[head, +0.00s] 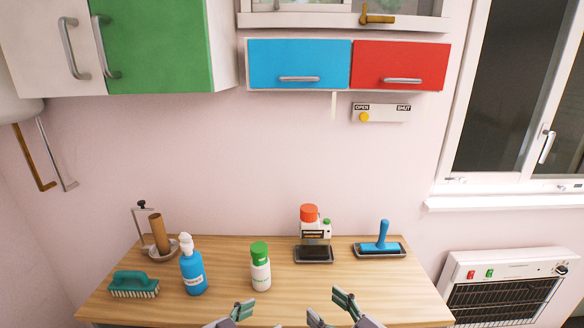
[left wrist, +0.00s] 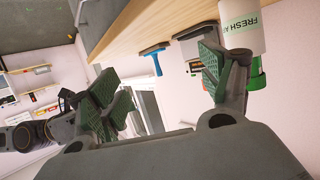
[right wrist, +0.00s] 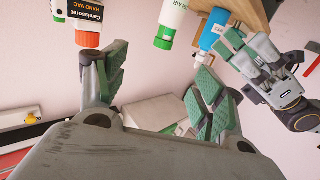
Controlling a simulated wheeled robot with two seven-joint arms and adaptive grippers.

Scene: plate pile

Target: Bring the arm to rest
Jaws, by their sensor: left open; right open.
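My right gripper (head: 331,309) shows at the bottom of the head view, in front of the counter's near edge. Its two green-padded fingers are apart with nothing between them, and they also frame the right wrist view (right wrist: 158,88). My left gripper (head: 240,312) is to its left at the bottom edge, only partly in view. In the left wrist view (left wrist: 165,88) its fingers are spread and empty. Neither gripper touches any object.
The wooden counter (head: 225,304) bears a green brush (head: 134,285), blue bottle (head: 194,274), green-capped can (head: 260,270), orange-topped hand vac (head: 311,230), blue-handled tool (head: 382,239) and brown roll (head: 159,235). Cabinets hang above. A heater (head: 500,292) stands right. The counter's front middle is clear.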

